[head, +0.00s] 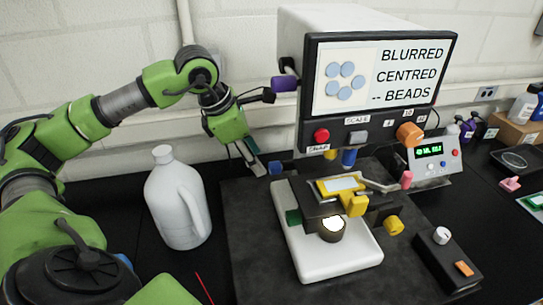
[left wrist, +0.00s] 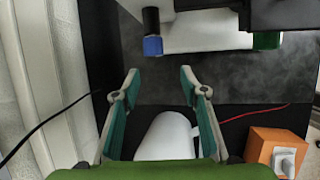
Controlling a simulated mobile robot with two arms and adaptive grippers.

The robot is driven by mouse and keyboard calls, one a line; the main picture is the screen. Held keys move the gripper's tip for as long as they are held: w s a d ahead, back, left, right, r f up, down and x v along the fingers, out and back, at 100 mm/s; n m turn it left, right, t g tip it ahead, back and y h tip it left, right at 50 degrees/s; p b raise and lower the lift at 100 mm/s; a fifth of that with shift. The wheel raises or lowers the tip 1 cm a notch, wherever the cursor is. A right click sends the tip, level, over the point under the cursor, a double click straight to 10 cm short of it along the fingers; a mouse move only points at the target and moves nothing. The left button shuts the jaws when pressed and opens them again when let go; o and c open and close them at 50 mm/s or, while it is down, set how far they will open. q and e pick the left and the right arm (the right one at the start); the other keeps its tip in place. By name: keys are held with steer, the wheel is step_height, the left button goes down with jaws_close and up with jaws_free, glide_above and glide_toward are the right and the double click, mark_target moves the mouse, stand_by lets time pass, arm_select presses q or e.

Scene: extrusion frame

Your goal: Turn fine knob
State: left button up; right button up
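A microscope-like device with a white base (head: 335,262) stands on a dark mat and carries several coloured knobs. A blue knob (head: 275,168) is at its left rear; it also shows ahead of my fingers in the left wrist view (left wrist: 153,46). A green knob (head: 293,217) sits lower on the left side, and a yellow knob (head: 393,225) on the right. No label shows which is the fine knob. My left gripper (head: 250,162) is open, its fingers apart and empty (left wrist: 158,78), just short of the blue knob. My right gripper is out of view.
A white jug (head: 178,205) stands left of the mat (head: 245,240), beneath my left arm. A monitor (head: 375,80) reading "BLURRED CENTRED -- BEADS" rises behind the device. A control box (head: 435,158) and a black knob box (head: 440,262) stand at right.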

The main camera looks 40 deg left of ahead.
mark_target(272, 164)
arm_select(q)
steer(key=w, duration=0.1)
steer(key=p, duration=0.1)
steer(key=w+d, duration=0.1)
steer(key=shift+w+r, duration=0.25)
steer(key=shift+w, duration=0.05)
steer(key=p+x, duration=0.1)
steer(key=x, duration=0.3)
steer(key=shift+f, duration=0.1)
steer(key=shift+w+f+p, duration=0.2)
steer(key=shift+f+p, duration=0.15)
steer(key=shift+f, duration=0.3)
steer(key=c, duration=1.1)
